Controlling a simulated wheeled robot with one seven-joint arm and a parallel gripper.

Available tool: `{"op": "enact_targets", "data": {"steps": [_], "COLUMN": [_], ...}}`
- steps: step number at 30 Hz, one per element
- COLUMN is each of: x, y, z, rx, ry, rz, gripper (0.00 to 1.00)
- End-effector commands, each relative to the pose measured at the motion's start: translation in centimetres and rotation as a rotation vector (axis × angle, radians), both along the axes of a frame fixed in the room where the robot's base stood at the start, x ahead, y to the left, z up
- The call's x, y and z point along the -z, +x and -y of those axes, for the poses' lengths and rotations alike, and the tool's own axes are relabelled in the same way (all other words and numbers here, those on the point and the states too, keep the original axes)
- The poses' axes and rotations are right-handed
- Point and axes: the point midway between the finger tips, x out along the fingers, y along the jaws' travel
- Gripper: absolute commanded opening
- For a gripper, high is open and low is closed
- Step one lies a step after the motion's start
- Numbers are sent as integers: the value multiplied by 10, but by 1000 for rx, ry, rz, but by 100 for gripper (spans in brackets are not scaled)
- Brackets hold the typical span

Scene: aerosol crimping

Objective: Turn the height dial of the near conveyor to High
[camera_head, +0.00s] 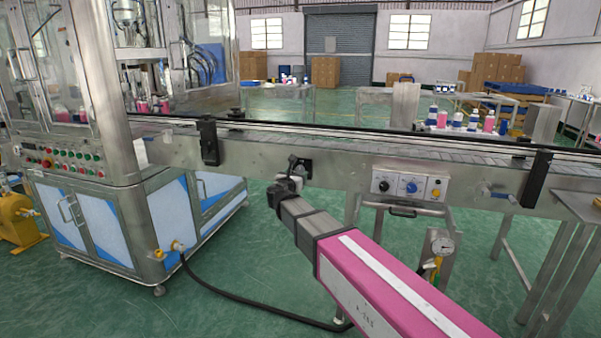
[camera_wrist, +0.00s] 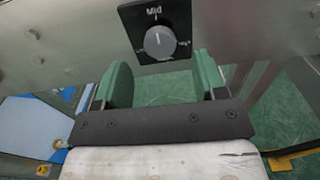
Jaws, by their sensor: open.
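The height dial (camera_wrist: 159,42) is a grey round knob on a black square plate on the near conveyor's steel side. In the wrist view the word "Mid" stands above it, and its light mark seems to point up toward that word. The side labels are too small to read. My gripper (camera_wrist: 163,78) is open and empty, its two green-padded fingers apart below and to either side of the knob, not closed on it. In the head view my gripper (camera_head: 293,176) is close to the side of the near conveyor (camera_head: 345,172), with the dial largely hidden there.
A control panel (camera_head: 410,187) with a black knob, a blue knob and a yellow button is right of my gripper. A pressure gauge (camera_head: 442,245) hangs below. The crimping machine (camera_head: 100,220) stands left. A black hose (camera_head: 255,308) lies on the green floor.

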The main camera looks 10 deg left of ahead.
Motion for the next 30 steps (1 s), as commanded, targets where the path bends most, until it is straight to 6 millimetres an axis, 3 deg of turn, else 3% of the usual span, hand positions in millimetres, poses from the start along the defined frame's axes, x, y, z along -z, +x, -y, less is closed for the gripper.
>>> {"op": "enact_targets", "data": {"steps": [3,9,21,26,30], "x": [0,0,0,0,0], "y": [22,42,46,46,46], "z": [0,3,4,4,4], "rx": [1,1,0,0,0], "ry": [1,1,1,1,2], "rz": [0,0,0,0,0], "gripper": [65,65,65,15,16]}}
